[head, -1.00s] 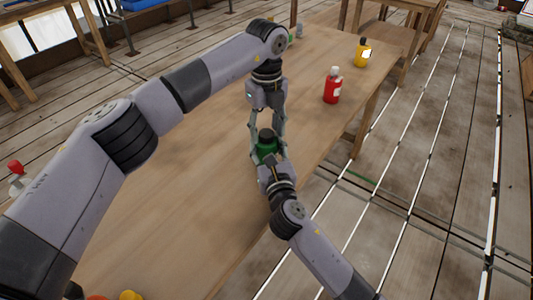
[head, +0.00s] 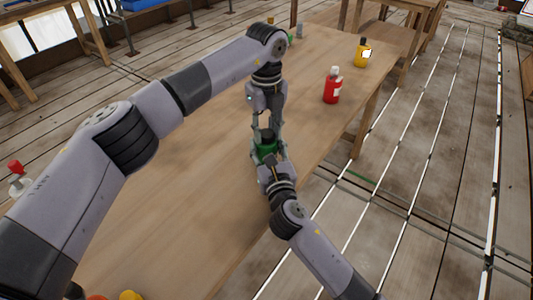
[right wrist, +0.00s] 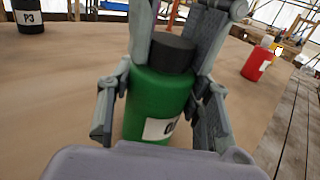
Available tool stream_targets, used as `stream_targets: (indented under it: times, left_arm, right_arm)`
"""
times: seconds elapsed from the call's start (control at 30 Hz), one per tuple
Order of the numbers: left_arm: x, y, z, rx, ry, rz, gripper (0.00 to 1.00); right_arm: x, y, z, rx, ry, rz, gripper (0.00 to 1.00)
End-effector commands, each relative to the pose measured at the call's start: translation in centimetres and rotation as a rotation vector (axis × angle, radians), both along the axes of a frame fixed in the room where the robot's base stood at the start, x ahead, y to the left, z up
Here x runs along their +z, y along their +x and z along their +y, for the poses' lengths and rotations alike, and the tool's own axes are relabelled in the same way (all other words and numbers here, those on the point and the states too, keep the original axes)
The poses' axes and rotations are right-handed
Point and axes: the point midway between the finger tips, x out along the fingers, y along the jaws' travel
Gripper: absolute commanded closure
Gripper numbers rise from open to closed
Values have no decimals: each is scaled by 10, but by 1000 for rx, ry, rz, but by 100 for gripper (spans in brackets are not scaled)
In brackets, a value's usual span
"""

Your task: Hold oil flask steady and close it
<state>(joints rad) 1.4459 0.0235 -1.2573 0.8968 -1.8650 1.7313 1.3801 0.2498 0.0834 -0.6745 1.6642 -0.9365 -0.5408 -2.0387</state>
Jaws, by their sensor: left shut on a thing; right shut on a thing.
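The oil flask is a green bottle (head: 266,148) with a black cap (right wrist: 172,52) and a white label, partly hidden in the head view. It stands upright on the wooden table (head: 200,205). My right gripper (head: 270,162) is shut on the flask body from the near side; its fingers flank the green body in the right wrist view (right wrist: 162,115). My left gripper (head: 267,132) reaches down from above and is shut on the cap, one finger on each side. The cap sits on the flask's top; I cannot tell how tight it is.
A red bottle (head: 332,88) and a yellow bottle (head: 363,53) stand further back on the right. A black container (right wrist: 28,16) labelled P3 shows in the right wrist view. The table's right edge is close to the flask. The tabletop just around the flask is clear.

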Motion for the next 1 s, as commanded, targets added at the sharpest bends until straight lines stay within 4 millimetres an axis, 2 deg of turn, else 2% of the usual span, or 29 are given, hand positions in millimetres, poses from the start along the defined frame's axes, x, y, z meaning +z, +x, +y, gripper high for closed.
stream_targets:
  times: [0.13,0.17,0.43,0.77,1.0]
  left_arm:
    - [0,0,0,0,0,-1,100]
    - [0,0,0,0,0,-1,68]
    - [0,0,0,0,0,-1,50]
    - [2,0,0,0,0,-1,50]
    - [27,1,0,0,-1,-4,50]
  right_arm:
    - [0,0,0,1,0,0,100]
    - [0,0,0,1,0,0,100]
    - [0,0,0,1,0,0,100]
    - [0,0,0,1,0,1,100]
    - [0,0,0,1,0,1,100]
